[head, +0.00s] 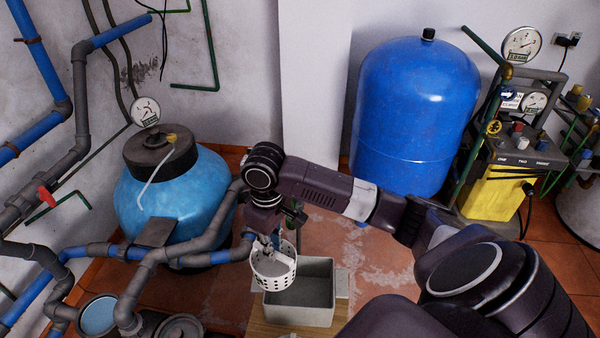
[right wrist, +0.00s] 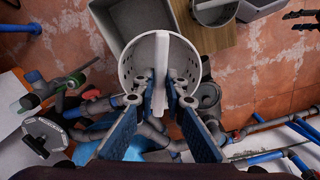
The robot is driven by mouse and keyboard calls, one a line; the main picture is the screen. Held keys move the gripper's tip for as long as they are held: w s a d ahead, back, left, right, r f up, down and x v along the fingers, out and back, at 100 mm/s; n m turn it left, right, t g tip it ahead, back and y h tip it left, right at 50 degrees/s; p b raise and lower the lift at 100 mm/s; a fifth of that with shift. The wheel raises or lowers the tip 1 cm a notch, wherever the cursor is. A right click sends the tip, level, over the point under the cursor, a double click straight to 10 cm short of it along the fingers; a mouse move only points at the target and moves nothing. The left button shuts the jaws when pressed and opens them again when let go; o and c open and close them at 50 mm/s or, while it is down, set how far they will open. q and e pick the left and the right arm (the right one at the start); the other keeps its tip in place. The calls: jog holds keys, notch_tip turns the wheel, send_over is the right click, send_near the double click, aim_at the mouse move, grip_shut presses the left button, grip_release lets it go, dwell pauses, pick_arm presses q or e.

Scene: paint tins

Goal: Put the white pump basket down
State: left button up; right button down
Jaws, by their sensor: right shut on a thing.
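The white pump basket (head: 273,268) is a perforated cup, held upright in the air. In the head view it overlaps the left edge of a grey bin (head: 318,314). My right gripper (head: 268,240) comes down on it from above. In the right wrist view the gripper (right wrist: 161,98) is shut on the upright white handle in the middle of the basket (right wrist: 128,70). My left gripper is not in the head view. Two dark prongs at the top right edge of the right wrist view may be part of it.
The grey bin, which looks empty, stands on a wooden top (head: 262,329). An open pump housing (head: 98,316) with blue inside is at lower left, among pipes. A light blue tank (head: 185,195) stands behind. A tall blue vessel (head: 415,110) and a yellow unit (head: 490,190) are at right.

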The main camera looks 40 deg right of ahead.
jog(key=s+d+p, duration=0.3)
jog(key=d+p, duration=0.1)
jog(key=d, duration=0.2)
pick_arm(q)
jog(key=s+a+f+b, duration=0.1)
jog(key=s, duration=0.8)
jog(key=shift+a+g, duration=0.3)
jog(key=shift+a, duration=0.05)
pick_arm(e)
notch_tip(320, 180, down, 19)
jog(key=shift+d+n, duration=0.15)
jog(key=shift+n, duration=0.25)
jog(key=shift+f+b, duration=0.2)
jog(key=shift+b, duration=0.1)
jog(key=c, duration=2)
grip_release()
jog(key=shift+c, duration=0.2)
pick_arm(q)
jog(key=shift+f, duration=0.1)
pick_arm(e)
jog(key=shift+o, duration=0.3)
